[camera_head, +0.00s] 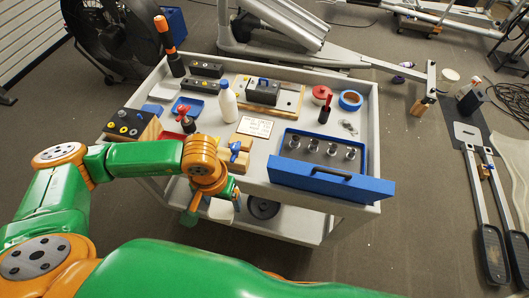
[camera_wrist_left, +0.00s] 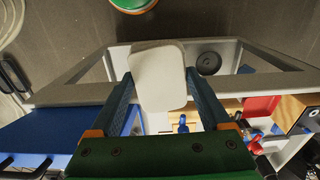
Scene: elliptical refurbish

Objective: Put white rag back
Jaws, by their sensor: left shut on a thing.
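The white rag (camera_wrist_left: 158,70) shows in the left wrist view as a pale, flat, rounded piece between the blue fingers of my left gripper (camera_wrist_left: 160,80). The gripper is shut on it. In the head view my left gripper (camera_head: 236,197) is at the front side of the grey cart (camera_head: 370,105), below the top's front edge and mostly hidden by my own wrist. My right gripper is not in view.
The cart top holds a white bottle (camera_head: 227,102), a blue drawer-like tray with metal sockets (camera_head: 330,180), a white note card (camera_head: 254,127) and blue tape (camera_head: 350,100). A black round object (camera_head: 263,208) lies on the lower shelf. Exercise equipment (camera_head: 290,45) stands behind.

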